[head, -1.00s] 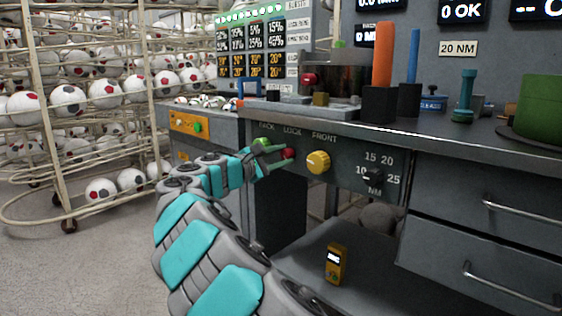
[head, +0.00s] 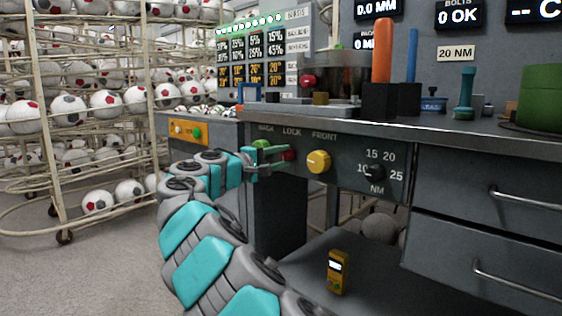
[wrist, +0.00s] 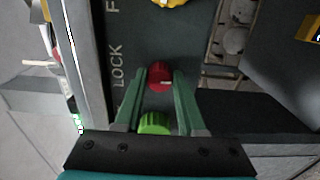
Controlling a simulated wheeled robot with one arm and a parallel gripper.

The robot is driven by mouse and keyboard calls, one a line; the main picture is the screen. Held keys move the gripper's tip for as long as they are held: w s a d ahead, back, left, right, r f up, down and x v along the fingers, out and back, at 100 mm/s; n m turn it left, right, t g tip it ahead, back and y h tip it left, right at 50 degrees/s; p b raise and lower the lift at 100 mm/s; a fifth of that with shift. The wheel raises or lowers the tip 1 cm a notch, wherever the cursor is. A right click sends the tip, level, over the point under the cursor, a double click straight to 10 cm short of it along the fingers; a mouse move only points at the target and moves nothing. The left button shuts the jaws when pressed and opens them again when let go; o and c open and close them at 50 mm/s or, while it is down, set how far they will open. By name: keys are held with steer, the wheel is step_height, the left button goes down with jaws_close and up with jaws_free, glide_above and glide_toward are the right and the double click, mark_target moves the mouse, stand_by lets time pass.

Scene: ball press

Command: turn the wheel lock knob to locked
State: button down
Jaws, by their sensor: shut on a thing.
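The red knob (head: 288,155) sits under the word LOCK on the bench's front panel. It also shows in the wrist view (wrist: 160,76), with a small pale mark on its face. My gripper (wrist: 162,72) is shut on the red knob, with one green finger on each side of it near the tips. In the head view my gripper (head: 284,154) reaches in from the left along the panel and partly hides the knob. A green knob (wrist: 154,122) lies between the fingers near their base, under the label BACK.
A yellow knob (head: 318,162) is just right of the red one, under FRONT. A black torque dial (head: 374,173) is further right. The bench top (head: 440,128) overhangs the panel. Drawers (head: 480,235) stand at the right, and ball racks (head: 62,165) at the left.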

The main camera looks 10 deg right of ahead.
stand_by(0.4)
steer(key=c, duration=0.5)
jaws_free()
steer(key=shift+a, duration=0.1)
steer(key=v, duration=0.7)
steer(key=shift+s+a+p, duration=0.2)
steer(key=shift+s+p, duration=0.05)
steer(key=shift+p, duration=0.15)
